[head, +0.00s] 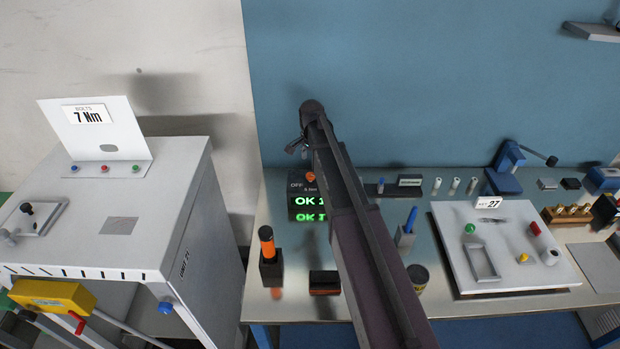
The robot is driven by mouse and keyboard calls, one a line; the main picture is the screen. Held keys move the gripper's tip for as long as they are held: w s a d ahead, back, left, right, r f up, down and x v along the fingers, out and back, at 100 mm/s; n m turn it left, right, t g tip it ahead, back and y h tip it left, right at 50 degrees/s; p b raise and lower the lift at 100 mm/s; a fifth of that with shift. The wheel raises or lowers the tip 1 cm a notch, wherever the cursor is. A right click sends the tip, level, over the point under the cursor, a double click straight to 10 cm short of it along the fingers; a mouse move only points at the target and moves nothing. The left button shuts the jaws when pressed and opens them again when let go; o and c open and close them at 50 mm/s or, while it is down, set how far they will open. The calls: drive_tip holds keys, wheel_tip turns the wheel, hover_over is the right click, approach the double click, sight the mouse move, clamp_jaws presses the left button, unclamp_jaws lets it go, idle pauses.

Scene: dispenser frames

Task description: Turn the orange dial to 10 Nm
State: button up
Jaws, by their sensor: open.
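The orange dial (311,177) shows small on a dark box (296,190) at the back of the bench, left of my arm. Marks beside it begin with "OFF", but I cannot read its setting. A green display (305,201) on the box starts with "OK"; my arm hides the rest. My gripper (297,146) is at the far end of my arm, above and slightly left of the dial in the picture. It is open and apart from the dial, and I see nothing in it.
An orange-handled tool (267,243) stands in a dark holder at the bench's front left. A blue tool (410,220) stands right of my arm. A white tray (500,215) with parts lies further right. A grey cabinet (110,205) at left bears a "7 Nm" sign (87,115).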

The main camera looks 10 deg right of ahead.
sight(311, 174)
drive_tip(key=shift+f+b, duration=2.65)
drive_tip(key=shift+f, duration=0.35)
clamp_jaws()
